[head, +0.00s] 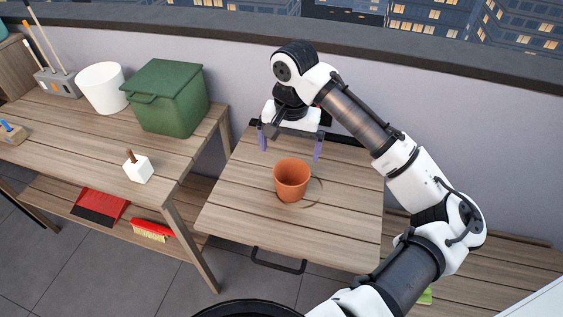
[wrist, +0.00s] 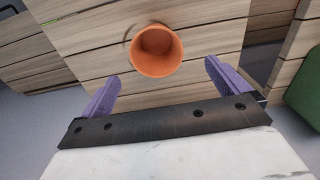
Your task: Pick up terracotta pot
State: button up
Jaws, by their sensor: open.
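The terracotta pot (head: 291,181) stands upright on a slatted wooden table (head: 237,206) in the head view. It looks empty, with its open mouth up. My gripper (head: 290,152) is above the back part of this table, behind the pot in the head view. Its two purple fingers are wide apart with nothing between them. In the wrist view the pot (wrist: 157,50) lies beyond the fingertips of my gripper (wrist: 160,72), roughly midway between them sideways. The pot and fingers appear apart.
A wooden bench (head: 75,135) at left holds a green lidded bin (head: 168,98), a white bucket (head: 102,88) and a white block with a brown handle (head: 138,168). A red dustpan (head: 98,206) and brush (head: 152,230) lie below. The table around the pot is mostly clear.

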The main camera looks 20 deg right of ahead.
send_near(291, 181)
jog(key=s, duration=0.3)
jog(key=shift+w+a+f+p, duration=0.1)
jog(key=shift+a+f+p, duration=0.2)
jog(key=shift+f, duration=0.7)
jog(key=shift+w+a+f+p, duration=0.1)
jog(key=shift+f+p, duration=0.3)
jog(key=shift+f, duration=0.65)
jog(key=shift+w+a+f+p, duration=0.1)
jog(key=shift+a+f+p, duration=0.2)
jog(key=shift+f, duration=0.7)
jog(key=c, duration=0.9)
